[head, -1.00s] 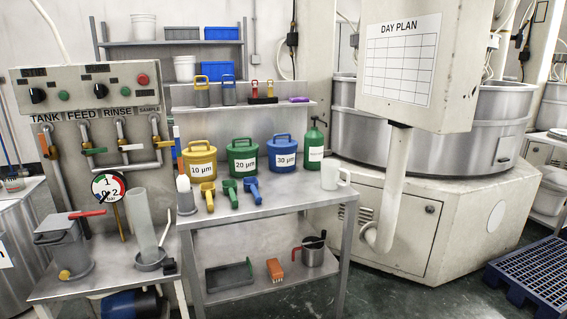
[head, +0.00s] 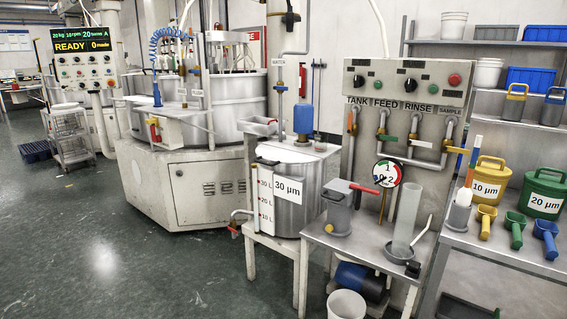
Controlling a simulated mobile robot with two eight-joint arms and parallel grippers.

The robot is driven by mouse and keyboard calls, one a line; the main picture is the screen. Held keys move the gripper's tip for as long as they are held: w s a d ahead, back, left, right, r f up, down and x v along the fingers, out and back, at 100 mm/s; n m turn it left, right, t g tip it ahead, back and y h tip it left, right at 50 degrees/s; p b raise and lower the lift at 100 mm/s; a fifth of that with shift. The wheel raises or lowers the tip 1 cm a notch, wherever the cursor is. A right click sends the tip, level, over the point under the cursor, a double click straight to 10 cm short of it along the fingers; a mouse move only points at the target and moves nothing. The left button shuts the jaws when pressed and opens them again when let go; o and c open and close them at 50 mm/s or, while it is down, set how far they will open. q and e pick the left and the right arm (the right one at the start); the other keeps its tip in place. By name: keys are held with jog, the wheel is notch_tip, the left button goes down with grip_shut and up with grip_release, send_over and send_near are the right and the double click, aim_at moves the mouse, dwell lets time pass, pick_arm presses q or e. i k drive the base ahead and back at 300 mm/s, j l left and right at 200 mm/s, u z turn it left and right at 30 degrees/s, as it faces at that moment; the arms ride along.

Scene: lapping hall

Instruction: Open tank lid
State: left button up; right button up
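A steel tank (head: 306,212) labelled 30 µm, with a litre scale, stands on a light stand in the middle of the head view. Its top (head: 290,152) looks pale and flat; a lid edge cannot be made out clearly. A blue cylinder (head: 303,120) stands upright on the top. Neither gripper is in view.
A panel (head: 408,85) with TANK, FEED, RINSE and SAMPLE valves rises behind the low table. A white bucket (head: 346,304) and a blue motor (head: 358,280) are beneath it. A bench with pails (head: 488,182) is at right. The floor (head: 120,250) at front left is clear.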

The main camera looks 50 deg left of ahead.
aim_at(276, 155)
jog(key=u, duration=1.85)
